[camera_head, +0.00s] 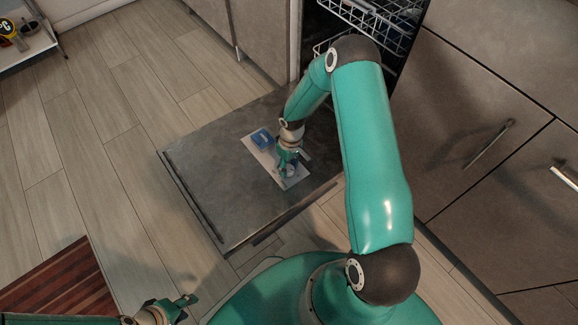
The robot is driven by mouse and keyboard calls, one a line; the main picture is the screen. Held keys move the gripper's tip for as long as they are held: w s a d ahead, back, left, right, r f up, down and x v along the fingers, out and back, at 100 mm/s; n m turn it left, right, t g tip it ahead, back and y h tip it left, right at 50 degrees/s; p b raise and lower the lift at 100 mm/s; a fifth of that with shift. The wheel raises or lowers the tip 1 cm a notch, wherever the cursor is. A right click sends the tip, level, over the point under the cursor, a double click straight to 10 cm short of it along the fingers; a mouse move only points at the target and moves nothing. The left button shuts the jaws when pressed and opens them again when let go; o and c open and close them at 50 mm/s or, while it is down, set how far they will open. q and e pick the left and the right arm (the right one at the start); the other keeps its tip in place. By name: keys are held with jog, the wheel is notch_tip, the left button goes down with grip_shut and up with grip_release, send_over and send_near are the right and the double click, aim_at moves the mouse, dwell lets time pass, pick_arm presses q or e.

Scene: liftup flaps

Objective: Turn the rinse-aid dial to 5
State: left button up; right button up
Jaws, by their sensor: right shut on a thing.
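The dishwasher door (209,148) lies open and flat above the floor. A pale dispenser panel (258,153) is set in it, with a blue compartment (262,138) at its upper left end. My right gripper (285,172) is down at the panel's lower right part, shut on a small pale thing there. That is where the rinse-aid dial appears to be, but the fingers cover most of it and its number cannot be read. My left gripper (190,303) is at the bottom edge, away from the door, with its fingers apart and nothing between them.
Dish racks (372,22) show inside the dishwasher at the top. Grey cabinets with handles (490,146) stand on the right. The wooden floor on the left is clear.

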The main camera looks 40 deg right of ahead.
dwell(0.4)
jog(key=o, duration=1.1)
jog(key=shift+o, duration=0.2)
notch_tip(320, 180, up, 12)
jog(key=d, duration=0.1)
jog(key=shift+w+d, duration=0.15)
jog(key=shift+w, duration=0.1)
jog(key=shift+f, duration=0.1)
